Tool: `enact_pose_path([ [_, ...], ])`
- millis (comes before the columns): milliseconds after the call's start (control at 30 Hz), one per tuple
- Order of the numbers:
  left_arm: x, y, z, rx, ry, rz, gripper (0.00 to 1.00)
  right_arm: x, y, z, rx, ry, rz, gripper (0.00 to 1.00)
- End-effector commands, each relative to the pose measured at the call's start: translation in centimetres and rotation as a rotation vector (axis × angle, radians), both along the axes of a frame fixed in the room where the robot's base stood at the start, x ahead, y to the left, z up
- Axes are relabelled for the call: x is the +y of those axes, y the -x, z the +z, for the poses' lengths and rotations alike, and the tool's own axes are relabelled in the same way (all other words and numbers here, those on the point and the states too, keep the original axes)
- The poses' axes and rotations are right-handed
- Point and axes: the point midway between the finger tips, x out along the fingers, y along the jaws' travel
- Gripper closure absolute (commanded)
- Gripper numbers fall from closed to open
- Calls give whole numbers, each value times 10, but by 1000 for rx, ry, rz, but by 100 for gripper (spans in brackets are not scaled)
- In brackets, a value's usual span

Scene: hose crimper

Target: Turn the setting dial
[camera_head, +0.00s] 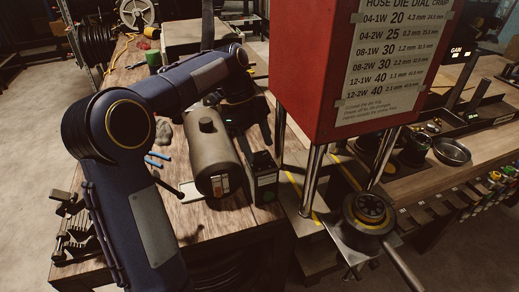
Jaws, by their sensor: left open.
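The red hose crimper (296,70) stands right of centre, with a chart of die and dial numbers (400,55) on its face. Below it, between and in front of its steel posts, a round black part with a yellow ring (370,209) looks like the setting dial; its markings are too small to read. A metal bar runs from it toward the lower right. My left arm reaches in from the left and bends down behind the grey tank. My left gripper (264,128) is open, left of the crimper and apart from the dial; its fingertips are partly hard to make out. My right gripper is not in view.
A grey-brown tank (214,150) and a small dark box with a green light (263,178) stand on the wooden bench (200,222) left of the crimper. Blue pieces (157,160) lie nearby. A metal bowl (451,151) and dark cups are at the right.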

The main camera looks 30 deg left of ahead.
Motion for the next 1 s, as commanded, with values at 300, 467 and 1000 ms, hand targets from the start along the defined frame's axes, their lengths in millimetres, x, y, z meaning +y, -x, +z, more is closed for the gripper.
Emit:
enact_pose_path([
  [300, 19, -3, 46, -2, -1, 1, 40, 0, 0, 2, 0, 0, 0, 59],
  [467, 21, -3, 52, 0, -1, 0, 40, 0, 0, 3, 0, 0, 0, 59],
  [1000, 19, 1, 53, 2, -5, 27, 40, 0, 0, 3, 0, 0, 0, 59],
])
